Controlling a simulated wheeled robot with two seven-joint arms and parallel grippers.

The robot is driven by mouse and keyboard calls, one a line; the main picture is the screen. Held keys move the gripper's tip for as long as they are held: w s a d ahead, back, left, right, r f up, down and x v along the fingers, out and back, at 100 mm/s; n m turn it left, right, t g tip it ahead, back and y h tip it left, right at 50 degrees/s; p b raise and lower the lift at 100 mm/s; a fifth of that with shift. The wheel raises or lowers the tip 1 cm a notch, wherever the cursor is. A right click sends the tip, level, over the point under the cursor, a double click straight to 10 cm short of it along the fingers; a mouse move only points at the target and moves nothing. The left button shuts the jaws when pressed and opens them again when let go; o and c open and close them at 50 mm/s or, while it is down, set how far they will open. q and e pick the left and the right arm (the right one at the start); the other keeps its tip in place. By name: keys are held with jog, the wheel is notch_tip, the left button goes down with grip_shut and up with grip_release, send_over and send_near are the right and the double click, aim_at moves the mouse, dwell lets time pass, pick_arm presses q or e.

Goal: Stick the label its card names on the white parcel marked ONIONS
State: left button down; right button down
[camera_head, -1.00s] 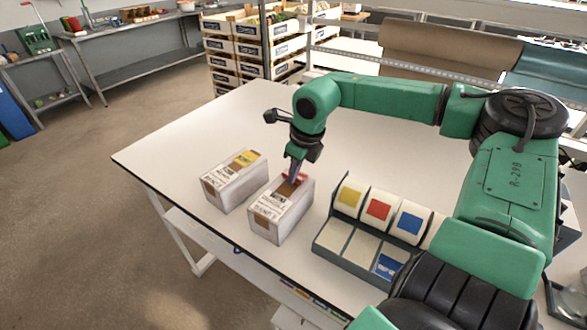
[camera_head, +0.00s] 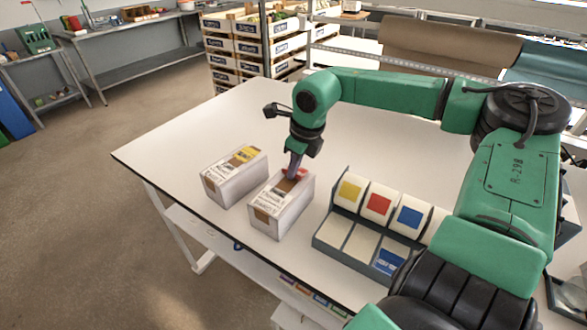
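Two white parcels lie side by side on the table: a left parcel (camera_head: 236,185) with a yellow patch on top, and a right parcel (camera_head: 284,218) with a red label (camera_head: 300,173) on top. Both have brown tape and printing too small to read, so I cannot tell which is marked ONIONS. My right gripper (camera_head: 291,177) points down with its fingertips at the red label on the right parcel. The fingers overlap into one narrow bar, so their opening is unclear. My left gripper is not in view. No readable card shows.
A grey label dispenser (camera_head: 331,238) stands right of the parcels with yellow (camera_head: 350,190), red (camera_head: 379,204) and blue (camera_head: 409,217) rolls. A blue label (camera_head: 389,262) lies on its front plate. The left and back of the table (camera_head: 170,150) are clear. Stacked crates stand behind.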

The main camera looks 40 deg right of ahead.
jog(key=shift+f+b, duration=0.35)
jog(key=shift+b, duration=0.05)
dwell(0.4)
jog(key=c, duration=1)
grip_release()
jog(key=shift+r+p, duration=1.2)
jog(key=shift+r, duration=1.1)
